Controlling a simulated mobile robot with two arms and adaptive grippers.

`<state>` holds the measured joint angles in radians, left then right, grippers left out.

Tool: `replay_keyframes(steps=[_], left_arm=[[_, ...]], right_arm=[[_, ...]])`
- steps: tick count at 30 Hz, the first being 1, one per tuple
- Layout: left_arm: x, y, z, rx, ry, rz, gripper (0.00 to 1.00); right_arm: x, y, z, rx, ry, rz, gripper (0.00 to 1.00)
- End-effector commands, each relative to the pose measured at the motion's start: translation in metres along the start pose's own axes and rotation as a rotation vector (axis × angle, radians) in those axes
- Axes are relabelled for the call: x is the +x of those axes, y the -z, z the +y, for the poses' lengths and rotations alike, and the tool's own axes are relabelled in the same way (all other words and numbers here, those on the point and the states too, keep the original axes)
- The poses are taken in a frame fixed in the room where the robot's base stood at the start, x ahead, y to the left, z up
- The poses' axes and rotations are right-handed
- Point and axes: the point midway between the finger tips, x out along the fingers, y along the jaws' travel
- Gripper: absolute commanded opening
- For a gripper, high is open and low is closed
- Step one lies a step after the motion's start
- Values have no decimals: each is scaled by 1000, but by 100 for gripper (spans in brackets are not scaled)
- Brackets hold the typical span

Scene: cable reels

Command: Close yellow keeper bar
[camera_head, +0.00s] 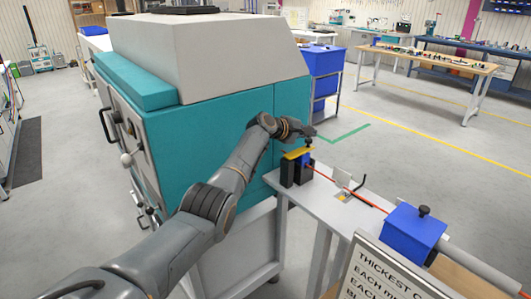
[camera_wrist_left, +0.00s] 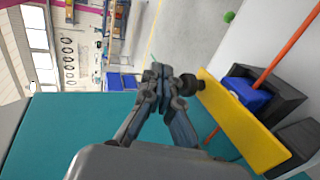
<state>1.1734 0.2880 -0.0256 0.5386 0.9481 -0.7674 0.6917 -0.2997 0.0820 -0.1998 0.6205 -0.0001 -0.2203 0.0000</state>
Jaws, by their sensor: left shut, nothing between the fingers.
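The yellow keeper bar (camera_head: 297,153) lies at the top of a black block holder (camera_head: 288,172) at the grey table's left end. In the left wrist view the bar (camera_wrist_left: 245,122) runs slantwise beside the dark blocks (camera_wrist_left: 268,93) and a blue piece (camera_wrist_left: 246,95). A black knob (camera_wrist_left: 190,84) is at one end of the bar. My left gripper (camera_head: 307,131) is above and close to the knob end. In the wrist view its fingers (camera_wrist_left: 160,72) are together and empty, beside the knob; whether they touch it is unclear. My right gripper is not in view.
An orange cable (camera_head: 375,203) runs from the holder past a small plate to a blue box (camera_head: 412,233) with a black knob. A teal and white machine (camera_head: 200,120) stands close behind my left arm. A sign (camera_head: 385,275) stands at front right.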

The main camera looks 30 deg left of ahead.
Motion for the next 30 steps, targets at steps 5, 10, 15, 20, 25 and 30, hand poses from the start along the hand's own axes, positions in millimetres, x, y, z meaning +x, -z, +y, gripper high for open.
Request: replay_keyframes(steps=[5,10,15,20,25,30], left_arm=[[1,0,-1,0,0,0,0],[1,0,0,0,-1,0,0],[1,0,0,0,-1,0,0],[-2,-1,9,-1,-1,0,0],[-9,-5,33,-2,-2,-1,0],[-17,-6,55,3,-5,1,0]], right_arm=[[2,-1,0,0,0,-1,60],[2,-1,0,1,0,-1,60],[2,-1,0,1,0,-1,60],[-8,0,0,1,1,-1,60],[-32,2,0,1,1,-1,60],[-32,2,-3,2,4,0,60]])
